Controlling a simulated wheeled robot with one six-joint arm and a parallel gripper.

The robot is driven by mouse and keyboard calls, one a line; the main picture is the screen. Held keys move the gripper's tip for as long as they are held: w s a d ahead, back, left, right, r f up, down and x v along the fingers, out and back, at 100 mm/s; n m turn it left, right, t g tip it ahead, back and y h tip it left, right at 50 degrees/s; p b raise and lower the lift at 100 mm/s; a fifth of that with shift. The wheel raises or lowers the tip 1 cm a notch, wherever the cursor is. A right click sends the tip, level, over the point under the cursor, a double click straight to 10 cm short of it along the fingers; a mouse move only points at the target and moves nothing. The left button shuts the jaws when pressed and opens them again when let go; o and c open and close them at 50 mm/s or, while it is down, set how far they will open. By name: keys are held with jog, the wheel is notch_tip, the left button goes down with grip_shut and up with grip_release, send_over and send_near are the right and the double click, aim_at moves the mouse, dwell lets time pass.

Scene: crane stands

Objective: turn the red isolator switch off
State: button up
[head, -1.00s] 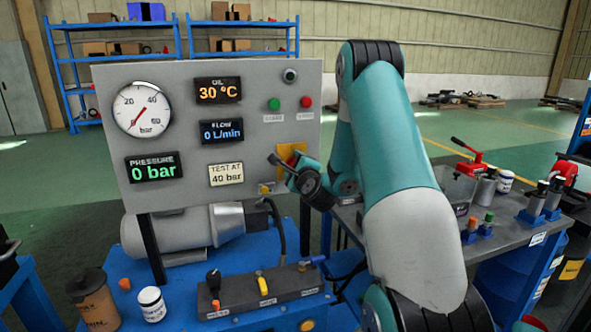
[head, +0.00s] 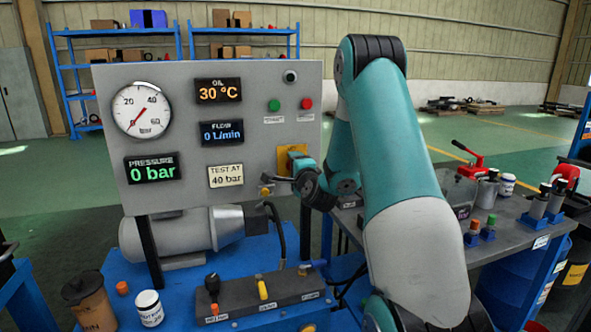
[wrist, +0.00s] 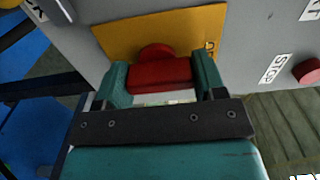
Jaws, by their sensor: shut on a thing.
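The red isolator switch (wrist: 160,75) sits on a yellow plate (wrist: 112,38) on the grey panel. In the wrist view its red handle lies between the two teal fingers of my gripper (wrist: 163,80), which are shut on it. In the head view my gripper (head: 299,163) is at the panel's lower right, in front of the yellow plate (head: 283,154). My gripper and wrist hide most of the switch there, and I cannot read its position marking.
The red stop button (head: 307,103) and green button (head: 274,105) sit above the switch. A yellow-tipped fitting (head: 265,191) is close below left. A blue bench (head: 190,281) with a lever block (head: 265,291) stands below. A grey table (head: 510,215) with tools is to the right.

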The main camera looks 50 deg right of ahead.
jog(key=shift+f, duration=0.1)
jog(key=o, duration=0.9)
jog(key=b+v, duration=1.7)
jog(key=b, duration=0.2)
jog(key=shift+s, duration=0.25)
